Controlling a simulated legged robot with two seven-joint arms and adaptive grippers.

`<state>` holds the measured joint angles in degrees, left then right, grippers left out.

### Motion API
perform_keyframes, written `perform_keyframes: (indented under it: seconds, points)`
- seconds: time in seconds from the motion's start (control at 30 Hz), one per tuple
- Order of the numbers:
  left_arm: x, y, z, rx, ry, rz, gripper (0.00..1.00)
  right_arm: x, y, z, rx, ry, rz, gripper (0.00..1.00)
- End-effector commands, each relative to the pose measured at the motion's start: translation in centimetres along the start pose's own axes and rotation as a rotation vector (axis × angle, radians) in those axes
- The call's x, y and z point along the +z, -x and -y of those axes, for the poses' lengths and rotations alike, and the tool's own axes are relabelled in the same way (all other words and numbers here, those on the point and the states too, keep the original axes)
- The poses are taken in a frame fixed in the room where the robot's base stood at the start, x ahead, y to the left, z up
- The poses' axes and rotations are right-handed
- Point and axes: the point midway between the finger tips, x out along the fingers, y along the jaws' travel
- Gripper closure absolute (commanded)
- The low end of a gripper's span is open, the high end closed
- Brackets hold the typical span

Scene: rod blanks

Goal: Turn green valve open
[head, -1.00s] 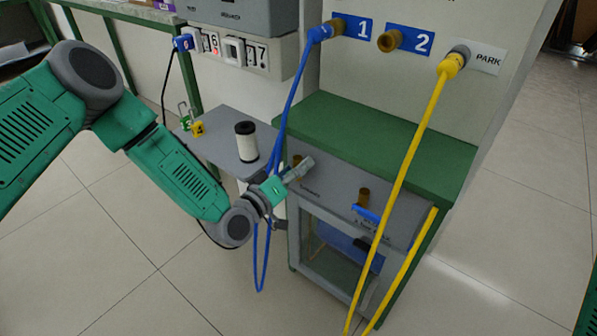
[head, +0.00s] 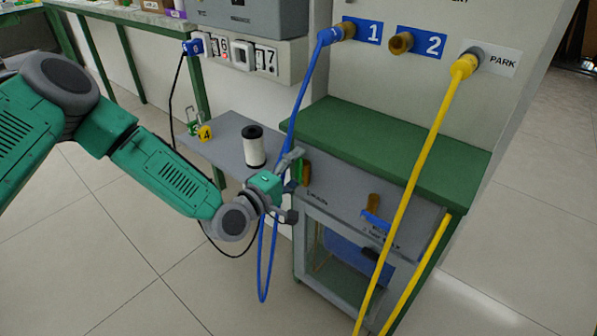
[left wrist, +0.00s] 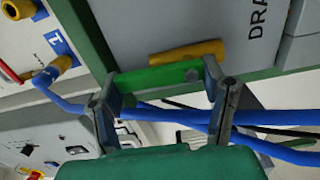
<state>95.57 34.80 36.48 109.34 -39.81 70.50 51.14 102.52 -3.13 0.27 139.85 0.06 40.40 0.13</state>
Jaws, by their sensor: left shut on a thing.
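The green valve handle (left wrist: 160,77) is a flat green bar between my left gripper's fingers in the left wrist view. It lies roughly parallel to a brass pipe stub (left wrist: 187,53), which sits just beyond it on the grey panel. In the head view, a sliver of the green handle (head: 299,168) shows beside the brass stub (head: 306,174). My left gripper (head: 294,183) is shut on the handle at the cabinet's front; its fingers (left wrist: 163,88) show at both ends of the bar. My right gripper is not in view.
A blue hose (head: 302,100) hangs from port 1 close behind my left gripper. A yellow hose (head: 425,160) crosses the cabinet front.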

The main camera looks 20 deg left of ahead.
Motion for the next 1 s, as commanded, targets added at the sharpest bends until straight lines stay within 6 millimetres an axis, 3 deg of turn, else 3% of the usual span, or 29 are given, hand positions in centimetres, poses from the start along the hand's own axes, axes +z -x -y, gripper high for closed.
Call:
perform_keyframes:
  seconds: [0.63,0.67,0.7,1.0]
  points:
    - [-0.53,0.09,0.41,-0.008,0.045,-0.009,0.64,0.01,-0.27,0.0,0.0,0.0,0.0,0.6]
    - [-0.53,0.09,0.41,-0.007,0.045,-0.009,0.24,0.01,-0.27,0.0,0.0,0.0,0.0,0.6]
    - [-0.51,0.09,0.41,-0.007,0.045,-0.008,0.14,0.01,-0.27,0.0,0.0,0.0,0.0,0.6]
    - [-0.29,0.26,0.19,-0.003,0.045,-0.004,0.14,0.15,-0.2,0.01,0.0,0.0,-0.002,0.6]
